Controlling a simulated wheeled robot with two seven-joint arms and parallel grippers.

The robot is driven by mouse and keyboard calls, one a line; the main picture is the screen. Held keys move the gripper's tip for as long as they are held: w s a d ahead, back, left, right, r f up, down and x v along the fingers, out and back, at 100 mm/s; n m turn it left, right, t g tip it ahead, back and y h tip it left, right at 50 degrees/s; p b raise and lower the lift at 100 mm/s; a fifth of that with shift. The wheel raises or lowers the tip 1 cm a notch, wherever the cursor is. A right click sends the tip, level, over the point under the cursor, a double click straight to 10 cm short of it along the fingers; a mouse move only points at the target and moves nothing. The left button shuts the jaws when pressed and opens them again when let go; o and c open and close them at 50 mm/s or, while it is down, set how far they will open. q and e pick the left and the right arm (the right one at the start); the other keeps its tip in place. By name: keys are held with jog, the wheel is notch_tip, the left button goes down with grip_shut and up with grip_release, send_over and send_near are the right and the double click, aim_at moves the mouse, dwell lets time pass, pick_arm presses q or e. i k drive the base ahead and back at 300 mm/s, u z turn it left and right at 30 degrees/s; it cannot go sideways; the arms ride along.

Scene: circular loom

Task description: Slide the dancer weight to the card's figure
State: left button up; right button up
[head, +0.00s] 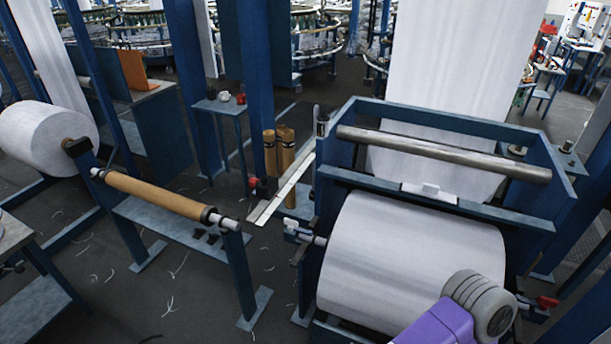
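A pale graduated bar (283,190) slopes from the left post of the blue winding frame down to the lower left. A small dark block with a red knob (264,187) sits beside the bar's left edge; it looks like the dancer weight, but I cannot tell whether it touches the bar. A small white card-like piece (430,193) lies on the frame's front crossbar; any figure on it is too small to read. Neither gripper shows in the head view. Only part of my purple and grey arm shows at the lower right, in front of the fabric roll.
A large white fabric roll (412,262) fills the blue frame (437,185), under a steel roller (440,153). Brown tubes (285,152) stand behind the bar. A brown roller (155,193) on a stand is at left. The floor between (180,290) is open, with scattered thread scraps.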

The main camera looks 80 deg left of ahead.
aim_at(267, 186)
jog(key=z, duration=1.65)
jog(key=k, duration=2.65)
jog(key=u, duration=2.15)
